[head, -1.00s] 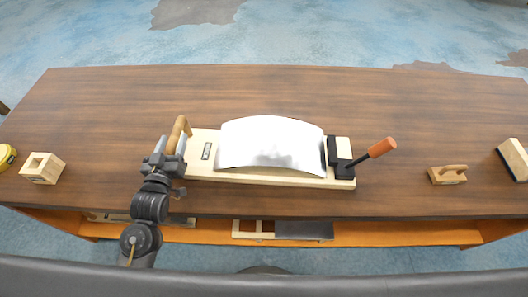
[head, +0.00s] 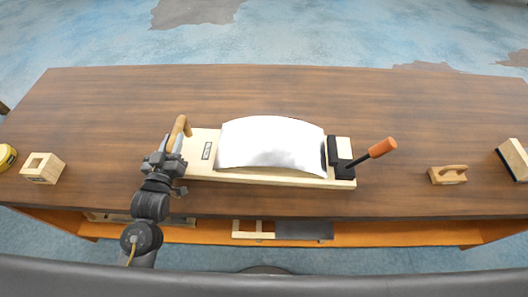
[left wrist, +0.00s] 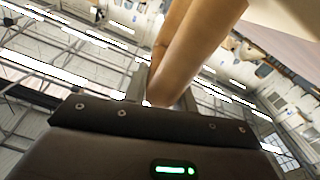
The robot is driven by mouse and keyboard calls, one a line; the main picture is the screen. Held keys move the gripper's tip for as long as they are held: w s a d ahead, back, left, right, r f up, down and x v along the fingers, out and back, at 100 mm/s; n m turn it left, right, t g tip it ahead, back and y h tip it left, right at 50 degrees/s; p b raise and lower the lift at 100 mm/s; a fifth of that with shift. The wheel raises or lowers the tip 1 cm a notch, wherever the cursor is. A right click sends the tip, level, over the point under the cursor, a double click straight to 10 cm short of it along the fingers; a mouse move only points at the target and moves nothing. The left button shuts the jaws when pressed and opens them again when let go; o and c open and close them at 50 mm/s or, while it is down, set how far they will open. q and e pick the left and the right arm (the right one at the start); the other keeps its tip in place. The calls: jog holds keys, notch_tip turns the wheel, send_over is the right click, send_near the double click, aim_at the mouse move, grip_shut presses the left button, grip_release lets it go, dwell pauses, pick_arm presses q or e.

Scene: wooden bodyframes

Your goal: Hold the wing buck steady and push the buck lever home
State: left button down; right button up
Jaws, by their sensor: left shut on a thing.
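The wing buck (head: 205,150) is a pale wooden board lying on the table, with a curved shiny metal sheet (head: 270,143) on it. The buck lever (head: 382,148) has an orange grip and a dark shaft; it leans up and out to the right from a black clamp (head: 341,158) at the board's right end. A wooden handle (head: 180,127) stands at the board's left end. My left gripper (head: 170,153) is shut on this handle, which also shows between the fingers in the left wrist view (left wrist: 185,50). My right gripper is in neither view.
A hollow wooden block (head: 42,168) and a yellow round item (head: 7,156) are at the left. A wooden block with a handle (head: 448,174) and a dark-faced block (head: 513,160) are at the right. Frames lie on the shelf below. The table behind the buck is clear.

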pick_arm(q)
jog(key=shift+d, duration=0.7)
dwell(0.9)
jog(key=shift+s+f, duration=0.15)
jog(key=shift+f, duration=0.15)
dwell(1.3)
